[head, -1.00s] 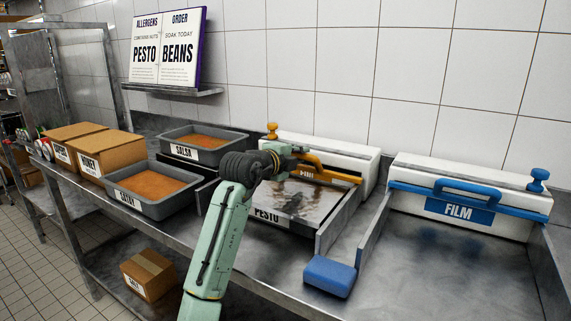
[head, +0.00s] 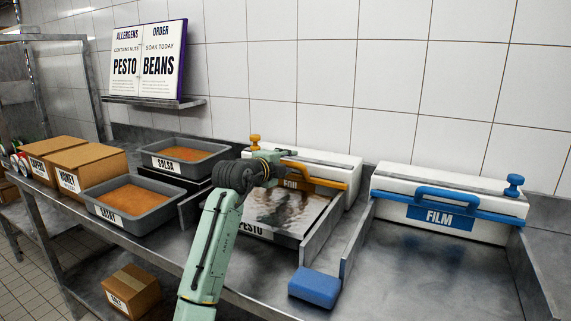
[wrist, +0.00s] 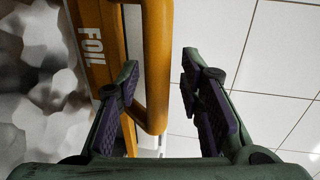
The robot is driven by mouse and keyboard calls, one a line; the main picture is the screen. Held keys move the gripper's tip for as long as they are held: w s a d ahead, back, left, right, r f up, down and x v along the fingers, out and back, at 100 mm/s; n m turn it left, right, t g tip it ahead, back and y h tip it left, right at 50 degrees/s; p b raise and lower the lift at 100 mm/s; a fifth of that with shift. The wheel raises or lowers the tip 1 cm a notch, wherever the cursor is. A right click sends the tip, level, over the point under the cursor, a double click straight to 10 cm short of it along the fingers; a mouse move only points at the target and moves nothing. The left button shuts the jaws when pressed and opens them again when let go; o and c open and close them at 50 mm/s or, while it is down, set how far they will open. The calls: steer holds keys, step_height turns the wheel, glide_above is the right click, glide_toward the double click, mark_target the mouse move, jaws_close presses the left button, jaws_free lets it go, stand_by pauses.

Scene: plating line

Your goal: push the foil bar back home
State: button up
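The foil bar is an orange bar (head: 325,183) with a raised handle, across the front of the white foil dispenser (head: 335,162). Its FOIL label shows in both views. In the wrist view the bar's orange handle (wrist: 157,75) runs between the two fingers of my gripper (wrist: 160,68). My gripper is open, with a finger on either side of the handle and a gap at least on the right. Whether the left finger touches is unclear. In the head view my wrist covers the bar's left part.
A foil-covered PESTO pan (head: 283,212) lies before the dispenser, between metal side guides. A blue block (head: 315,288) sits at the counter's front. The FILM dispenser (head: 440,205) with its blue bar stands right. SALSA (head: 187,153) and SATAY (head: 135,200) trays stand left.

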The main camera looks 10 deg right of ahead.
steer(key=v, duration=1.2)
